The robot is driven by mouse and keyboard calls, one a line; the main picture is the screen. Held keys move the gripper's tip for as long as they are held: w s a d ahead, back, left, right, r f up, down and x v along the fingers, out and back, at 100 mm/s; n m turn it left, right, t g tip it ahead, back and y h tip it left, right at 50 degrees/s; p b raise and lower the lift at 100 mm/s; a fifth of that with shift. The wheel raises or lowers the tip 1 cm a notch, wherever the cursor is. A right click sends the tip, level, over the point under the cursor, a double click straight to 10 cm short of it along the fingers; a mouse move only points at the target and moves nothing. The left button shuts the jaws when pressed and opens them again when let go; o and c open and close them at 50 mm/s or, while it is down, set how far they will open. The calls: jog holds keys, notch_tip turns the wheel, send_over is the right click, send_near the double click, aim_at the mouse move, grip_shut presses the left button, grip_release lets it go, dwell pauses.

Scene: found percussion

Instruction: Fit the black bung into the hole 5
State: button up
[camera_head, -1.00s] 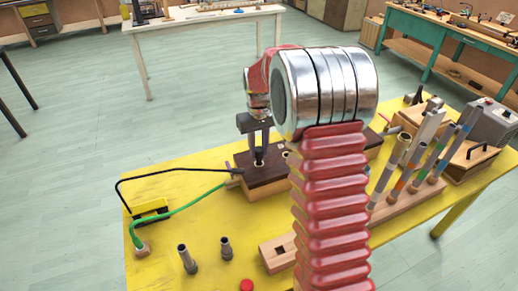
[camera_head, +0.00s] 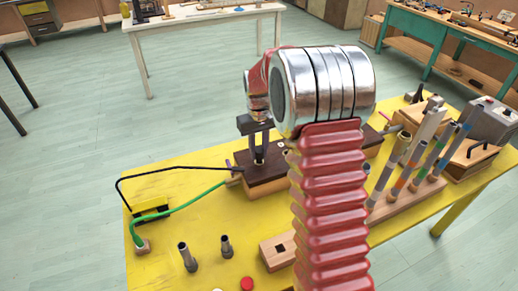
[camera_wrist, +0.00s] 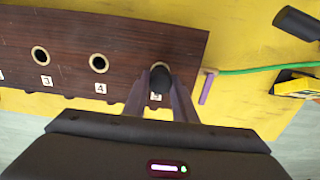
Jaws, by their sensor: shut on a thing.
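The dark wooden board (camera_wrist: 120,35) carries a row of brass-ringed holes with number labels; holes 3 (camera_wrist: 40,55) and 4 (camera_wrist: 99,63) are empty. My gripper (camera_wrist: 160,88) is shut on the black bung (camera_wrist: 161,79), with one finger on each side. The bung is at hole 5 (camera_wrist: 159,65), covering most of it; only the far part of the brass ring shows. I cannot tell how deep the bung sits. In the head view my gripper (camera_head: 259,158) points down at the left end of the board (camera_head: 240,178).
A green cable (camera_head: 185,207) and a black cable (camera_head: 170,168) run to the board's left side. Two dark grey tubular pieces (camera_head: 187,257) (camera_head: 227,246) stand on the yellow table (camera_head: 165,275). A wooden block with a square hole (camera_head: 272,256) and a rack of tubes (camera_head: 410,195) are near my arm.

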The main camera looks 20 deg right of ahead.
aim_at(259, 149)
jog(key=shift+f, duration=1)
jog(key=o, duration=1.1)
notch_tip(259, 149, up, 14)
jog(key=shift+f, duration=0.2)
dwell(0.9)
